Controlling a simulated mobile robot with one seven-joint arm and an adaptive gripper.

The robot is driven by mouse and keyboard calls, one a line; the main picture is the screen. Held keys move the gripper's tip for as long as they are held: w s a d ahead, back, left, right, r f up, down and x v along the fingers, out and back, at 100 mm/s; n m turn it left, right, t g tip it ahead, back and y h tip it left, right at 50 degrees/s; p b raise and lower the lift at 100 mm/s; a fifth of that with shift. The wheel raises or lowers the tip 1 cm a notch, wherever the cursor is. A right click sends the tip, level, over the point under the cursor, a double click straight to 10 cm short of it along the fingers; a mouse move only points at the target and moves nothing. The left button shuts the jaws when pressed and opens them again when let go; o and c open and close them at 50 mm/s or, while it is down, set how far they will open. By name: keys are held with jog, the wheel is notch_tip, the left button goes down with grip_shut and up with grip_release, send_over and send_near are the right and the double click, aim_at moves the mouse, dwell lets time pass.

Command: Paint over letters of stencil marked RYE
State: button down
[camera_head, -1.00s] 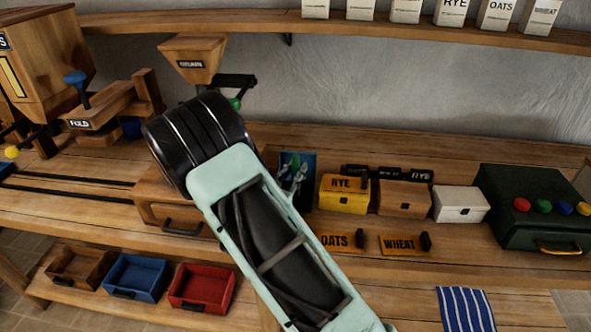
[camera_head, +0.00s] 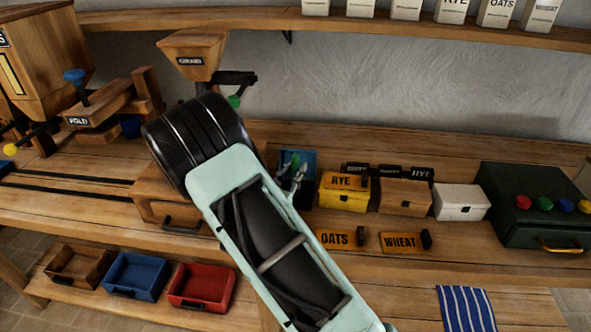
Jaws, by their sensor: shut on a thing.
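The orange stencil marked RYE (camera_head: 342,181) lies against the top of the yellow box (camera_head: 341,201), with its dark handle at the right end. Its letters look dark. My gripper (camera_head: 291,174) is just left of the yellow box, over or at the blue container (camera_head: 310,158). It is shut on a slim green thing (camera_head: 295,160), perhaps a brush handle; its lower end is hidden. The container's contents are hidden behind my gripper and arm.
Stencils marked OATS (camera_head: 342,239) and WHEAT (camera_head: 405,242) lie in front of the boxes. A brown box (camera_head: 404,199), a white box (camera_head: 461,204) and a green case (camera_head: 523,236) stand to the right. Black labelled blocks (camera_head: 421,174) stand behind.

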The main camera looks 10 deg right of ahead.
aim_at(296, 155)
jog(key=shift+r+p, duration=2.5)
jog(key=shift+r, duration=1)
